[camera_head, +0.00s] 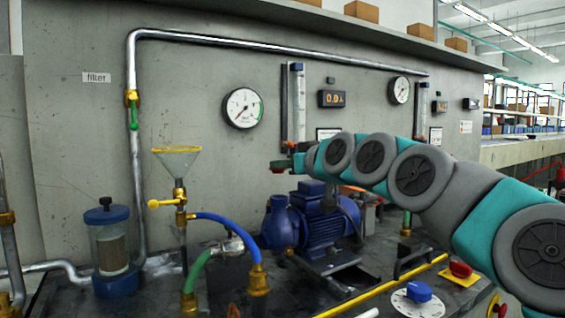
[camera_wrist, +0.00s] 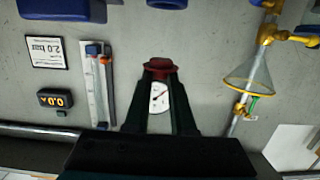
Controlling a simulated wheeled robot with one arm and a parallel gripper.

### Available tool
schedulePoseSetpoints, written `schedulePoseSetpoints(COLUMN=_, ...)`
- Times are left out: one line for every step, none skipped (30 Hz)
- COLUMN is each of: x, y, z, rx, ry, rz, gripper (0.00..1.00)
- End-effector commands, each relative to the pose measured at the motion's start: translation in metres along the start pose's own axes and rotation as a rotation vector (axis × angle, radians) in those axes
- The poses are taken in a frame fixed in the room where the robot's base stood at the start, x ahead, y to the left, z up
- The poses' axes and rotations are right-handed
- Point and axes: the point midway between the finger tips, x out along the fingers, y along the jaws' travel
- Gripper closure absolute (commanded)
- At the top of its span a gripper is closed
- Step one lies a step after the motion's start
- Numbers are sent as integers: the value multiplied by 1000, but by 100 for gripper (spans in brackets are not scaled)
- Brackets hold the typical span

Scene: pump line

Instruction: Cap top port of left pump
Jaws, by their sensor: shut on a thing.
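My gripper (camera_head: 288,164) is shut on a red cap (camera_wrist: 159,66), which sits between the two fingertips in the wrist view. In the head view the red cap (camera_head: 278,169) is small and held in the air in front of the grey wall panel. The blue pump (camera_head: 318,228) stands below and slightly right of it on the dark bench. The cap is above the pump's left end and apart from it. The pump's top port is too small to make out clearly. Blue pump parts (camera_wrist: 62,9) show at the wrist view's top edge.
A glass funnel (camera_head: 178,162) with a yellow valve and blue hose stands left of the pump. A filter jar (camera_head: 109,242) is farther left. Gauges, a flow tube (camera_head: 294,105) and a display line the wall. Knobs (camera_head: 418,292) sit front right.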

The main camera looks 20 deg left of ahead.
Motion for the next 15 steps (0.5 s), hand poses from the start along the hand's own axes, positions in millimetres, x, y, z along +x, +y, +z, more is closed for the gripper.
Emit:
schedulePoseSetpoints(x=1, y=0, z=7, rx=1, ry=0, rz=0, gripper=100)
schedulePoseSetpoints(x=1, y=0, z=10, rx=1, ry=0, rz=0, gripper=100)
schedulePoseSetpoints(x=2, y=0, z=13, rx=1, ry=0, rz=0, gripper=100)
schedulePoseSetpoints(x=2, y=0, z=16, rx=1, ry=0, rz=0, gripper=100)
schedulePoseSetpoints(x=3, y=0, z=18, rx=1, ry=1, rz=0, gripper=100)
schedulePoseSetpoints(x=3, y=0, z=22, rx=1, ry=1, rz=0, gripper=100)
schedulePoseSetpoints(x=4, y=0, z=24, rx=1, ry=1, rz=1, gripper=100)
schedulePoseSetpoints(x=4, y=0, z=27, rx=0, ry=1, rz=1, gripper=100)
schedulePoseSetpoints(x=4, y=0, z=31, rx=0, ry=1, rz=1, gripper=100)
schedulePoseSetpoints(x=5, y=1, z=33, rx=0, ry=1, rz=1, gripper=100)
schedulePoseSetpoints(x=5, y=0, z=36, rx=0, ry=1, rz=1, gripper=100)
schedulePoseSetpoints(x=5, y=0, z=39, rx=0, ry=1, rz=1, gripper=100)
schedulePoseSetpoints(x=6, y=0, z=41, rx=0, ry=1, rz=1, gripper=100)
schedulePoseSetpoints(x=6, y=1, z=43, rx=0, ry=0, rz=1, gripper=100)
schedulePoseSetpoints(x=6, y=1, z=45, rx=0, ry=0, rz=1, gripper=100)
